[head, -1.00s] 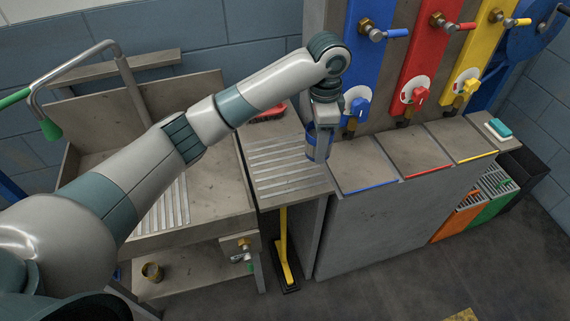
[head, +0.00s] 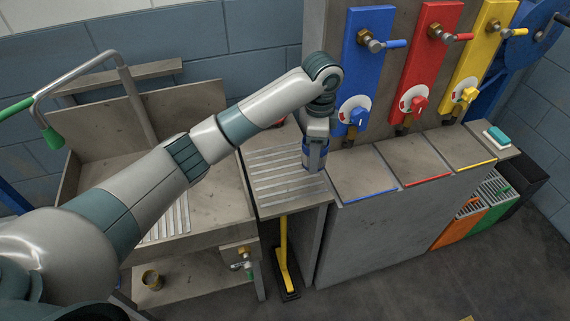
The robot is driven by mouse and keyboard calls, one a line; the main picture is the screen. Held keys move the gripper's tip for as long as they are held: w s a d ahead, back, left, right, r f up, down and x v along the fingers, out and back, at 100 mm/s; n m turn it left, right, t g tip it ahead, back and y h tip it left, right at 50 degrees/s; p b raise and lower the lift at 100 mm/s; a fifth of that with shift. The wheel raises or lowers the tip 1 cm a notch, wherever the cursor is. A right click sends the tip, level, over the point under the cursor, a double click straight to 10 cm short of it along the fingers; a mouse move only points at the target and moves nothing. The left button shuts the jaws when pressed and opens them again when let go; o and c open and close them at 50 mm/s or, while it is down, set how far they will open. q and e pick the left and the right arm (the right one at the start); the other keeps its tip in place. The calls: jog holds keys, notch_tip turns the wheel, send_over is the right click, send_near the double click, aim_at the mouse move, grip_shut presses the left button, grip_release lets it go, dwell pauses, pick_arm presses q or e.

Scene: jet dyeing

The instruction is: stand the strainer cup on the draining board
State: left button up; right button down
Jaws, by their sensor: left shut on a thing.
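My left gripper (head: 315,165) points down at the right side of the ribbed draining board (head: 272,182). It is shut on the strainer cup, of which only a small blue part (head: 306,150) shows, mostly hidden by the fingers. The cup looks upright, close over or on the board; I cannot tell whether its base touches the ribs. The rest of the board in front and to the left is bare. My right gripper is out of view.
A sink (head: 205,205) adjoins the board on the left. A grey counter with a blue-edged bay (head: 365,172) adjoins it on the right, below the blue tap panel (head: 366,60). A red brush (head: 280,121), partly hidden, lies behind my wrist.

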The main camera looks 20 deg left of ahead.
pick_arm(q)
jog(key=a+f, duration=0.1)
jog(key=a, duration=0.2)
jog(key=w+a+f+p, duration=0.1)
jog(key=a+f, duration=0.1)
jog(key=w+a+f+p, duration=0.1)
jog(key=a+f, duration=0.1)
jog(key=a, duration=0.1)
jog(key=shift+a, duration=0.3)
jog(key=shift+f, duration=0.1)
jog(key=shift+f+p, duration=1.05)
jog(key=shift+f, duration=0.95)
jog(key=shift+f, duration=0.1)
jog(key=o, duration=1.1)
jog(key=shift+o, duration=0.2)
